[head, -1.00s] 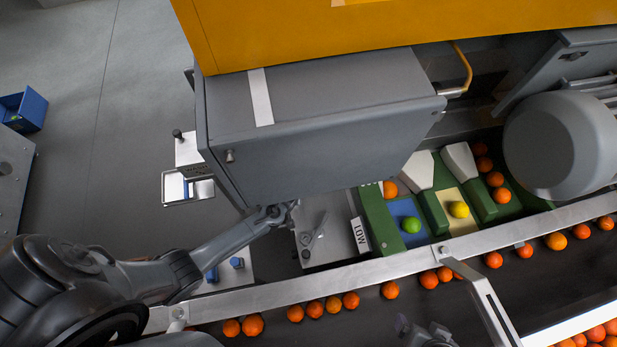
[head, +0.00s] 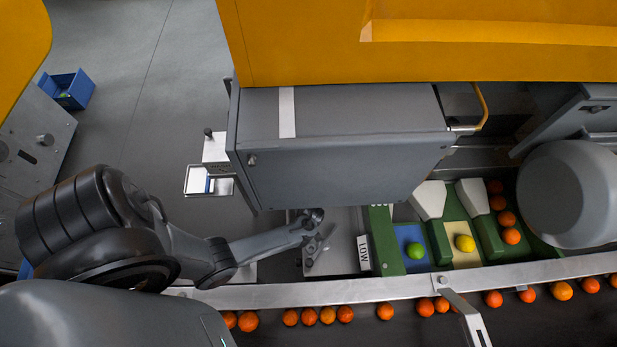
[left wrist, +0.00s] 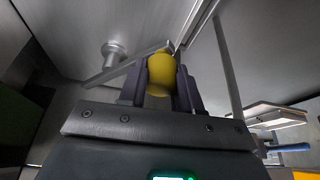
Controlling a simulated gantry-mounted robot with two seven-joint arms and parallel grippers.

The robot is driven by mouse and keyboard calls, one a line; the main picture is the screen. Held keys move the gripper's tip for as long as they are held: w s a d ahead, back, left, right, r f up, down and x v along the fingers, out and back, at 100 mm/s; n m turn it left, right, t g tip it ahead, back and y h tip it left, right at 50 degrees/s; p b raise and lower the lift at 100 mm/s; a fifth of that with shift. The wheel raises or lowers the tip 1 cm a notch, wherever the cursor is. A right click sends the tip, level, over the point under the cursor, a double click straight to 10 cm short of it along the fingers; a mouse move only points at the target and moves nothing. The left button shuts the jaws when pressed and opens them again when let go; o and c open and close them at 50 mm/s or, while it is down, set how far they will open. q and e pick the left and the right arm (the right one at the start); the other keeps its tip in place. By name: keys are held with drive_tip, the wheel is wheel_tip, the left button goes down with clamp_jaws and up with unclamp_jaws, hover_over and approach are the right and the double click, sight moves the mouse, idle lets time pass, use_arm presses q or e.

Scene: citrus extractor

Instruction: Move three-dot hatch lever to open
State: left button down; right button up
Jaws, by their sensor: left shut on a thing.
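My left gripper (head: 316,214) is at the lower front edge of the grey cabinet, above a light grey plate (head: 338,258). Its fingertips are mostly hidden in the head view. In the left wrist view my left gripper (left wrist: 160,82) is shut on a yellow knob (left wrist: 160,75), which sits between the dark fingers. A grey bar beside the knob may be part of its lever. No dot marks are readable, so I cannot tell which lever this is. A small grey lever (head: 317,251) shows on the plate just below the gripper. My right gripper is not in view.
The grey cabinet (head: 340,165) overhangs the gripper. A LOW sign (head: 363,253) and green chutes with a green fruit (head: 415,251) and a yellow fruit (head: 465,243) stand to the right. A metal rail (head: 330,292) and orange fruit lie in front.

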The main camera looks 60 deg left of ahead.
use_arm(q)
drive_tip(key=shift+s+d+f, duration=0.1)
drive_tip(key=shift+f, duration=0.05)
drive_tip(key=c, duration=0.8)
unclamp_jaws()
drive_tip(key=shift+d, duration=0.1)
drive_tip(key=shift+r, duration=0.35)
drive_tip(key=shift+d+r+p, duration=0.25)
drive_tip(key=shift+r+p, duration=0.2)
drive_tip(key=shift+p, duration=0.05)
drive_tip(key=s+d, duration=0.1)
drive_tip(key=d, duration=0.2)
drive_tip(key=s+d, duration=0.2)
drive_tip(key=d, duration=0.1)
drive_tip(key=s+d, duration=0.1)
drive_tip(key=d, duration=0.3)
drive_tip(key=shift+s+f+p, duration=0.25)
drive_tip(key=shift+p, duration=0.1)
drive_tip(key=shift+s+d, duration=0.2)
drive_tip(key=shift+d, duration=0.25)
